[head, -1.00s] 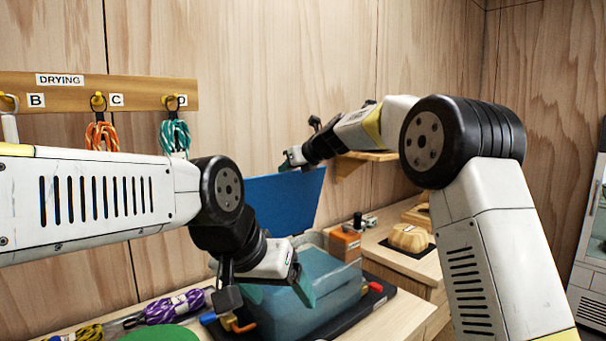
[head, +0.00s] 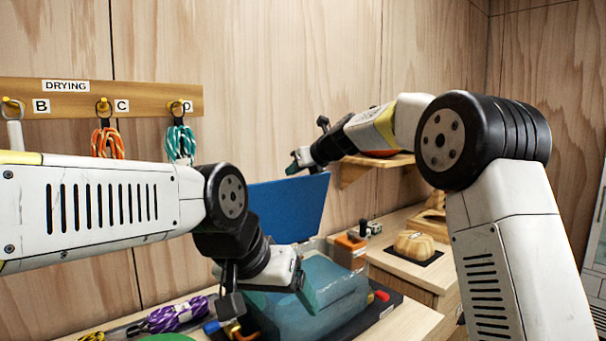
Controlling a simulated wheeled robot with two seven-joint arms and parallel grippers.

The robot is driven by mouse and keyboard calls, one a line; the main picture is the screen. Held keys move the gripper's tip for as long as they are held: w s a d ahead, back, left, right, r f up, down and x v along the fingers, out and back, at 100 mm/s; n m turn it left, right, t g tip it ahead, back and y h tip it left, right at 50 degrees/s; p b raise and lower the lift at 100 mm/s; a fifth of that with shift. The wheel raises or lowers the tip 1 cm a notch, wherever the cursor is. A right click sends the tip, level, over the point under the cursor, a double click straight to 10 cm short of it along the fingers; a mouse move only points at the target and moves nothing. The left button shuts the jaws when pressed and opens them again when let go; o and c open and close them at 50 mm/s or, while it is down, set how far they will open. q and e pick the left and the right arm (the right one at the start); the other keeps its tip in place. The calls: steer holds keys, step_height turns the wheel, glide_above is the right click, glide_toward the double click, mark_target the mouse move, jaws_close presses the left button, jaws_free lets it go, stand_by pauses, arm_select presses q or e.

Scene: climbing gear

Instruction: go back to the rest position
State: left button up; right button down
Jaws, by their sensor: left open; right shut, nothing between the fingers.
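My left gripper (head: 268,298) is in the lower middle of the head view, in front of a clear blue-tinted tank (head: 325,290). Its fingers are apart, with nothing seen between them. My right gripper (head: 292,165) is higher up, at the top edge of an upright blue panel (head: 288,208) behind the tank. It is small in the view; its fingers are shut and hold nothing that I can see. Both arms are raised and bent over the bench.
A drying rail (head: 70,98) on the wall carries an orange rope (head: 107,142) and a teal rope (head: 180,140). A purple rope bundle (head: 177,316) lies on the bench, left of the tank. An orange box (head: 350,250) and a tan hold (head: 414,245) stand right of it. A wall shelf (head: 372,160) is behind my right arm.

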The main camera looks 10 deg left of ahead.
steer(key=s+d+n+h, duration=0.2)
steer(key=s+d+n, duration=0.5)
steer(key=d, duration=0.4)
steer(key=s+d+n+h, duration=0.1)
steer(key=s+d+n, duration=0.3)
steer(key=s+d, duration=0.65)
steer(key=s+d+f+n+h, duration=0.2)
steer(key=s+d+f+n, duration=0.5)
steer(key=s, duration=0.3)
steer(key=s+d+f+n+g+h, duration=0.1)
steer(key=s+d+f+n+h, duration=0.1)
steer(key=s+d+f+n, duration=0.5)
steer(key=s+d+n, duration=0.1)
steer(key=s, duration=0.3)
steer(key=shift+s+d+f+g+h, duration=0.15)
steer(key=shift+s+f+g+h, duration=0.15)
steer(key=shift+h, duration=0.1)
